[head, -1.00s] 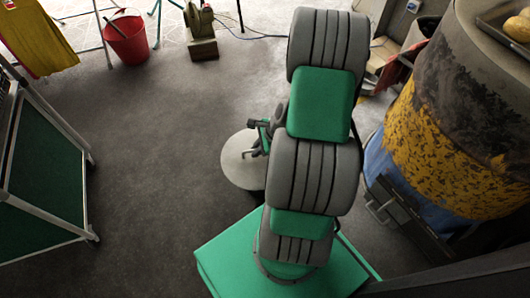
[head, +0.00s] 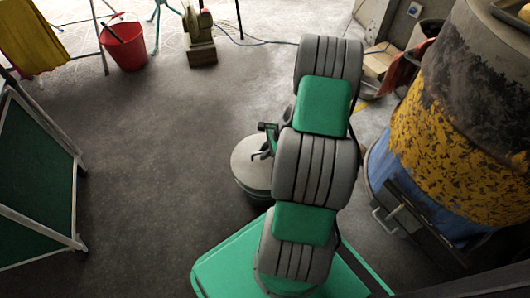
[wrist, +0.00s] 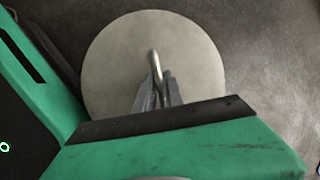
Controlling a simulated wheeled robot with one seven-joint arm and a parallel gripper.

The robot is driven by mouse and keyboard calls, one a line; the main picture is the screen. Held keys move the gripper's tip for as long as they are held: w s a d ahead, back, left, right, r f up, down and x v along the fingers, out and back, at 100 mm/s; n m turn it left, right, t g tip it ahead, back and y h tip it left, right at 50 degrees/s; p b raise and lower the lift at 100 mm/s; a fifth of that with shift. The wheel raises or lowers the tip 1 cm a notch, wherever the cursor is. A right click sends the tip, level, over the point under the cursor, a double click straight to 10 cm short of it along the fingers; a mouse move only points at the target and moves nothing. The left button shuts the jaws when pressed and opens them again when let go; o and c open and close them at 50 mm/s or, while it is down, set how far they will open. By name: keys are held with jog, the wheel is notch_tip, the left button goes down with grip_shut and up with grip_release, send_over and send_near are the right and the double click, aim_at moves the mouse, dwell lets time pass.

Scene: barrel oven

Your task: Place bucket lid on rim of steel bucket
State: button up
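The bucket lid (head: 248,158), a round grey disc with a bent bar handle (wrist: 154,62), is level in the head view, left of my arm. It fills the upper middle of the wrist view. My gripper (wrist: 157,92) is shut on the handle, its fingers side by side at the lid's middle. In the head view my gripper (head: 268,141) is partly hidden by my arm. A dark grey curved side, seemingly the steel bucket (head: 254,192), shows just under the lid's near edge. Its rim is hidden, so I cannot tell whether the lid touches it.
A large barrel oven (head: 440,150), with blue, yellow and black paint, stands close on the right. A green-panelled frame (head: 40,190) stands at left. A red bucket (head: 123,46) and a small machine (head: 199,38) stand at the back. The floor (head: 150,170) between is clear.

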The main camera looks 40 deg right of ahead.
jog(key=o, duration=0.4)
jog(key=p+v, duration=0.6)
jog(key=v, duration=0.6)
jog(key=w+a+r+n+g+h, duration=0.2)
jog(key=a+r+n, duration=0.9)
jog(key=a+r, duration=0.15)
jog(key=s+a+r+n+h, duration=0.1)
jog(key=s+a+r+n, duration=0.7)
jog(key=a+n, duration=0.4)
jog(key=shift+t, duration=0.7)
jog(key=r+p, duration=1.1)
jog(key=r, duration=0.1)
jog(key=w+r+p, duration=0.1)
jog(key=r+p, duration=1)
jog(key=r, duration=0.1)
jog(key=r+p, duration=1.1)
jog(key=shift+w+r, duration=0.2)
jog(key=shift+r, duration=0.2)
